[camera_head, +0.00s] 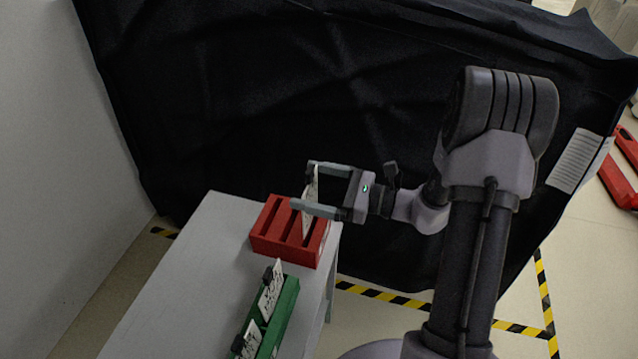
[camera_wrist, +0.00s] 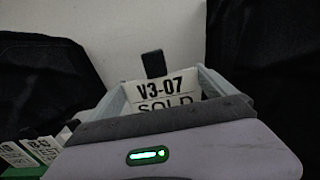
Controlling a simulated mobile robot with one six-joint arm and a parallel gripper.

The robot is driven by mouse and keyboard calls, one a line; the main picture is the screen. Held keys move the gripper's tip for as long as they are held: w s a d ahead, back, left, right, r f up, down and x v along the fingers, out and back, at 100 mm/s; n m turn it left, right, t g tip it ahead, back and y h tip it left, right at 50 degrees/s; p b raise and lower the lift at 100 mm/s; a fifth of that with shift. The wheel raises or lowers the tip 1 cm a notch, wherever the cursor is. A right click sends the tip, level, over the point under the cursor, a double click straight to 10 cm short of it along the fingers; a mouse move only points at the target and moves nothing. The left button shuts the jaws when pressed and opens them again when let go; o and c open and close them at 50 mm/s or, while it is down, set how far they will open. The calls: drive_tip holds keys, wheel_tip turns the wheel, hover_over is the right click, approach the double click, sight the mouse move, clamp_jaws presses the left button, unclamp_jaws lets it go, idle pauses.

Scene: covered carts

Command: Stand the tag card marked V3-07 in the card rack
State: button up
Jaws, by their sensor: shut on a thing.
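The white tag card (camera_wrist: 165,90) reads V3-07 and SOLD in the wrist view. My gripper (camera_head: 308,186) is shut on this card, which also shows edge-on in the head view (camera_head: 311,190). The card is upright between the two fingers, over the right part of the red slotted card rack (camera_head: 285,250). Its lower edge is at or in a right-hand slot; I cannot tell how deep it sits. The rack's other visible slots look empty.
A green holder (camera_head: 283,312) with other white cards (camera_head: 270,287) stands nearer on the grey table (camera_head: 190,265). A black cover (camera_head: 250,100) hangs behind the rack. A pale wall (camera_head: 50,120) is at left. The table's left part is clear.

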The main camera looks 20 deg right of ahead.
wheel_tip(320, 180, down, 6)
drive_tip(key=b, duration=0.4)
drive_tip(key=shift+f, duration=0.15)
idle(0.3)
wheel_tip(320, 180, down, 2)
drive_tip(key=shift+f+b, duration=0.1)
drive_tip(key=shift+b, duration=1)
drive_tip(key=o, duration=1)
drive_tip(key=shift+c, duration=0.2)
drive_tip(key=shift+d, duration=0.1)
drive_tip(key=p+v, duration=0.4)
drive_tip(key=v, duration=1.3)
drive_tip(key=shift+s+d, duration=0.1)
drive_tip(key=shift+d, duration=0.05)
